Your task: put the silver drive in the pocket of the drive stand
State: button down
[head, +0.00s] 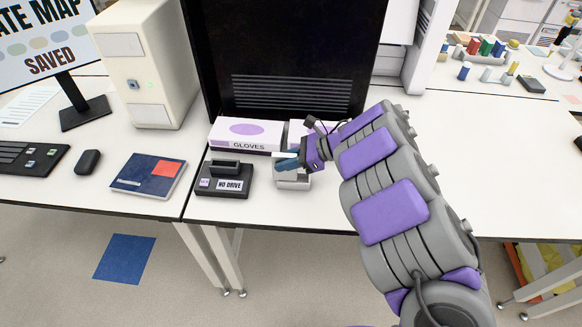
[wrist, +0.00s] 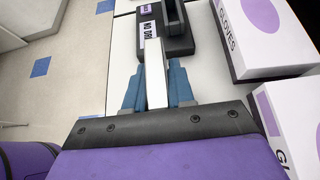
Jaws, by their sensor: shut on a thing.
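The black drive stand (head: 224,180) sits on the table left of my gripper (head: 287,161), with a "NO DRIVE" label on its front. Its raised pocket part (head: 226,168) looks empty in the head view; the stand (wrist: 180,46) also shows at the top of the wrist view. My gripper (wrist: 157,84) is shut on the silver drive (wrist: 155,72), a slim pale block between its blue fingers. The drive's far end points toward the stand and overlaps its edge in the wrist view; I cannot tell whether they touch. In the head view the fingers partly hide the drive.
A pale grey block (head: 293,184) shows under my gripper. A gloves box (head: 246,134) stands behind the stand, with another box partly hidden beside it. A notebook (head: 148,175) lies to the left. A large black panel rises behind.

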jog(key=f, duration=0.1)
jog(key=w+d+f, duration=0.1)
jog(key=f+b, duration=0.1)
jog(key=shift+w+d+f, duration=0.1)
jog(key=shift+w+d, duration=0.15)
jog(key=shift+d, duration=0.05)
jog(key=shift+f, duration=0.3)
jog(key=shift+d, duration=0.6)
jog(key=c, duration=1.3)
grip_release()
jog(key=o, duration=0.3)
jog(key=shift+a, duration=0.45)
jog(key=shift+o, duration=0.2)
jog(key=p+v, duration=0.2)
jog(key=v, duration=1)
jog(key=shift+d, duration=0.25)
jog(key=shift+w+r, duration=0.1)
